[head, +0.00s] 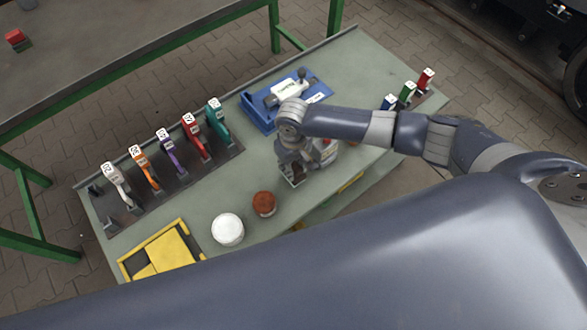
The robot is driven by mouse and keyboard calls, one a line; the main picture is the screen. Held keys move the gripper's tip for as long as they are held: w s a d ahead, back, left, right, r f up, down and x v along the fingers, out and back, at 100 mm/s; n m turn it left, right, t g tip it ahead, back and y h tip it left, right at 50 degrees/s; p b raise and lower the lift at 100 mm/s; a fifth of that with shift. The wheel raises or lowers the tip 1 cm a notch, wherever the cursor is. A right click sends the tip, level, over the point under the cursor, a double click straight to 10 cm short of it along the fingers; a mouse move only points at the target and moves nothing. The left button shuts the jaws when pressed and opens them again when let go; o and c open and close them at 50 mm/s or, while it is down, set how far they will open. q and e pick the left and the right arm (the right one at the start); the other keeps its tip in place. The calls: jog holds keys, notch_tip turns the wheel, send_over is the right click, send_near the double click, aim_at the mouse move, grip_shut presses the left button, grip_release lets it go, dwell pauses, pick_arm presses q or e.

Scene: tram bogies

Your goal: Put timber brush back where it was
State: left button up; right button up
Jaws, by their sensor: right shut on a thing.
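My right gripper (292,178) hangs over the middle of the green-grey worktable (345,80), pointing down, with its arm coming in from the right. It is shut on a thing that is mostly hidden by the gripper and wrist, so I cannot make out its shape. I cannot pick out the timber brush with certainty anywhere in view. My left gripper is not in view.
A dark rack (190,178) holds several numbered coloured tools at the left. A blue tray (262,112) is behind my wrist. A brown round pot (264,203), a white round thing (228,229) and a yellow tray (180,227) are in front. Small coloured blocks (407,92) stand at the right.

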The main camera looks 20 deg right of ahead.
aim_at(293, 166)
jog(key=shift+f, duration=1.1)
jog(key=shift+f, duration=0.1)
jog(key=o, duration=1)
notch_tip(293, 166, up, 12)
jog(key=shift+r+p, duration=0.15)
jog(key=shift+p, duration=0.25)
jog(key=shift+s, duration=0.1)
